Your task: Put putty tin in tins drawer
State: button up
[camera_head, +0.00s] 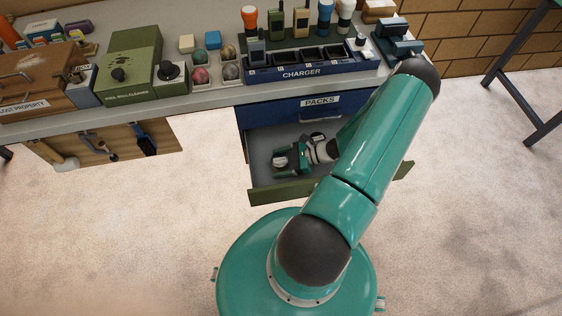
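An open drawer (262,143) with a grey inside and a green front (285,192) sticks out below the bench. Its label does not show, so I cannot tell from it whether this is the tins drawer. My gripper (283,160) is down inside the drawer, in its left half, my arm reaching over from the right. A small pale, round-looking piece shows at the fingers, too small to tell whether it is the putty tin or part of my gripper. I cannot make out the putty tin for certain anywhere. My arm hides the drawer's right part.
Above the open drawer is a shut blue drawer labelled PACKS (320,101). The bench top holds a CHARGER rack (304,73), a green ball cleaner (130,60), a tray of balls (203,84) and a LOST PROPERTY box (35,80). A tool board (100,148) hangs left of the drawers.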

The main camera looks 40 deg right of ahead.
jog(key=shift+r, duration=0.1)
jog(key=shift+s+d+r, duration=0.15)
jog(key=shift+d, duration=0.05)
jog(key=v, duration=1.1)
jog(key=shift+s+r, duration=0.1)
jog(key=shift+s+d, duration=0.1)
jog(key=shift+r, duration=0.15)
